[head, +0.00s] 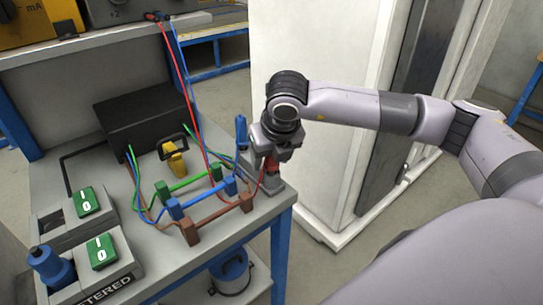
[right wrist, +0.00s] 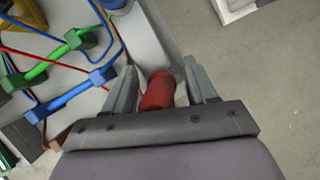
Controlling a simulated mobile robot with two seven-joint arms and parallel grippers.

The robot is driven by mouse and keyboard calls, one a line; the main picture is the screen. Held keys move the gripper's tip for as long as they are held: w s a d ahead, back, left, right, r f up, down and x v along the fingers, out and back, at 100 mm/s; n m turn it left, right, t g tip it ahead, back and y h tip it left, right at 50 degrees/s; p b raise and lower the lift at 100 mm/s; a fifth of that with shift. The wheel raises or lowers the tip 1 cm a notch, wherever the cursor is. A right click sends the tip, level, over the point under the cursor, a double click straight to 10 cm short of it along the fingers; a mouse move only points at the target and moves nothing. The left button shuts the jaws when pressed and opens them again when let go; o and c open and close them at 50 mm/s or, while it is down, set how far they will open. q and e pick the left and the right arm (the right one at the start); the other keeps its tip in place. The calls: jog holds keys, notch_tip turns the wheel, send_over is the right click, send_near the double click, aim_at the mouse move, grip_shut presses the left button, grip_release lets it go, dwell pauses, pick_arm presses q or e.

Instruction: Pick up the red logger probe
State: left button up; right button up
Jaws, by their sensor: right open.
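The red logger probe (head: 271,163) stands at the right end of the bench, mostly hidden behind my right gripper in the head view. In the right wrist view the red probe (right wrist: 158,92) lies between the two open fingers. My right gripper (right wrist: 163,85) is around it, with a small gap visible on the right side; on the left side the finger is close, and I cannot tell whether it touches. In the head view my right gripper (head: 270,150) points down over the probe. My left gripper is in neither view.
A blue probe (head: 241,132) stands just left of my gripper. Green, blue and brown bridge pieces (head: 205,203) with cables lie close by. A black box (head: 145,120) and switch boxes (head: 112,275) are further left. A white cabinet (head: 325,50) stands behind my arm.

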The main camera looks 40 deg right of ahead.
jog(key=c, duration=1.1)
jog(key=shift+o, duration=0.2)
jog(key=shift+r, duration=0.1)
